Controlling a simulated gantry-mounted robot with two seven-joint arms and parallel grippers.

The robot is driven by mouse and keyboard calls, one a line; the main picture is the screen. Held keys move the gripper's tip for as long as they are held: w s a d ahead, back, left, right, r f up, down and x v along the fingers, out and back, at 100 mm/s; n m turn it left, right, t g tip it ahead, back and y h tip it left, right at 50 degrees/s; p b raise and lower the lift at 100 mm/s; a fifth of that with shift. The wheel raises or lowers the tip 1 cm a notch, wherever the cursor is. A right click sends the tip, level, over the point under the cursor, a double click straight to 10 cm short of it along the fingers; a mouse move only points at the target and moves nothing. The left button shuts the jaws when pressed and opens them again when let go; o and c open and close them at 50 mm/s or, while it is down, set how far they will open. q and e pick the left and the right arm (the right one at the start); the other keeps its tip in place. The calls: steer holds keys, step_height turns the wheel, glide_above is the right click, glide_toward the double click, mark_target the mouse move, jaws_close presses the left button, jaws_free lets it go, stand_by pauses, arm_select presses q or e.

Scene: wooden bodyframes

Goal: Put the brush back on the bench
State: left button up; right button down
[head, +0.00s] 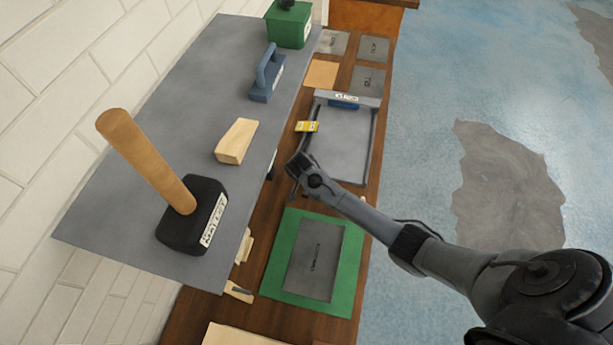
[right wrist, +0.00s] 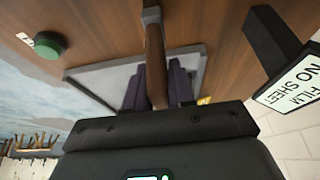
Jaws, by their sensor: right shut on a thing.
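My right gripper (head: 298,168) is over the wooden bench (head: 268,205), beside the near left corner of a grey framed tray. In the right wrist view the two dark fingers of my right gripper (right wrist: 157,82) are shut on a brown wooden handle, which I take to be the brush (right wrist: 154,50). A grey piece sits at the handle's far end. Whether the brush touches the bench cannot be told. In the head view the brush is mostly hidden by the gripper. My left gripper is not in view.
A grey shelf (head: 205,90) overhangs the bench's left side, bearing a mallet (head: 195,215), a wooden block (head: 236,141) and a blue-handled tool (head: 267,75). A green mat (head: 275,270) with a grey plate lies nearer. The tray (head: 343,140) has a yellow item at its left edge.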

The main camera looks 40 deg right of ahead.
steer(key=shift+f, duration=0.15)
steer(key=c, duration=1)
jaws_free()
steer(key=shift+o, duration=0.2)
steer(key=shift+s+a+r, duration=0.1)
steer(key=shift+a+r, duration=0.05)
steer(key=shift+r, duration=0.5)
steer(key=v, duration=1.1)
steer(key=s+a+f+n+y, duration=0.1)
steer(key=s+a+n, duration=0.3)
steer(key=s, duration=0.3)
steer(key=s+a+f+n+y, duration=0.1)
steer(key=s+a+n+y, duration=0.2)
steer(key=s, duration=0.4)
steer(key=s+a+r+n, duration=0.1)
steer(key=s+r+n, duration=0.1)
steer(key=s, duration=0.4)
steer(key=s+a+r+n+t, duration=0.1)
steer(key=s+r+n, duration=0.2)
steer(key=s+n, duration=0.1)
steer(key=shift+s+a+r+p, duration=0.3)
steer(key=shift+s, duration=0.6)
